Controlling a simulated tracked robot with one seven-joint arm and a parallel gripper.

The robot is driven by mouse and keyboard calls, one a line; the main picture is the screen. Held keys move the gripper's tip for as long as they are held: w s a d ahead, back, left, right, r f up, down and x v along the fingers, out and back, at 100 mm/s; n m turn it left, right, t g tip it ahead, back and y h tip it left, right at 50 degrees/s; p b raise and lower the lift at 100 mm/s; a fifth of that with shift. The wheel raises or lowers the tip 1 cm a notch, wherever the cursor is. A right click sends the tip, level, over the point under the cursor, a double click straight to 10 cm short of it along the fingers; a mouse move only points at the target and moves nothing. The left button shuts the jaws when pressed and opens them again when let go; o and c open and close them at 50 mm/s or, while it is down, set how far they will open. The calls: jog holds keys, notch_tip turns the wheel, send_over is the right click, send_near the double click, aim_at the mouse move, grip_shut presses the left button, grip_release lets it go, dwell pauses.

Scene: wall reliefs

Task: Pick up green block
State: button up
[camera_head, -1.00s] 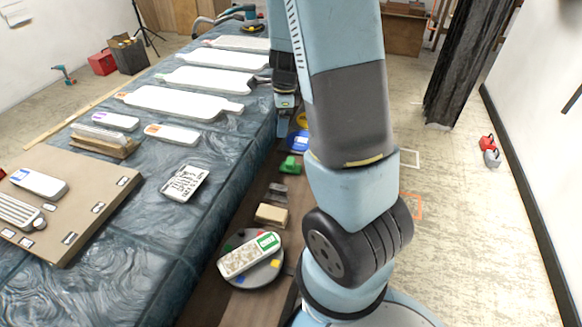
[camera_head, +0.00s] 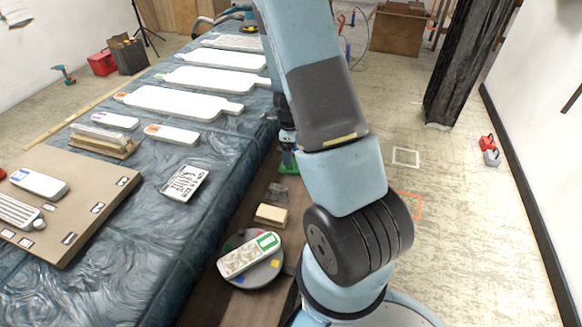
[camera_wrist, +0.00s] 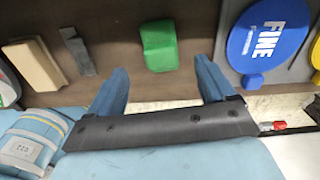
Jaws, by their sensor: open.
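The green block (camera_wrist: 159,46) lies on a brown wooden surface in the wrist view, a little beyond and between my fingertips. In the head view the green block (camera_head: 288,168) shows just below the end of my arm, partly covered by it. My gripper (camera_wrist: 160,80) is open and empty, with its two blue fingers spread wide. In the head view the gripper (camera_head: 288,150) hangs over the block, and its fingers are hard to make out there.
A blue paddle marked FINE (camera_wrist: 266,38) lies right of the block. A tan block (camera_wrist: 35,65) and a dark grey piece (camera_wrist: 78,52) lie to its left. A round grey plate (camera_head: 262,275) holds a white sander-like piece (camera_head: 249,256). The blue-covered table (camera_head: 215,205) runs along the left.

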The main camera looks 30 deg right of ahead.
jog(key=shift+f, duration=3.2)
jog(key=c, duration=1.1)
jog(key=shift+c, duration=0.2)
jog(key=shift+r, duration=0.1)
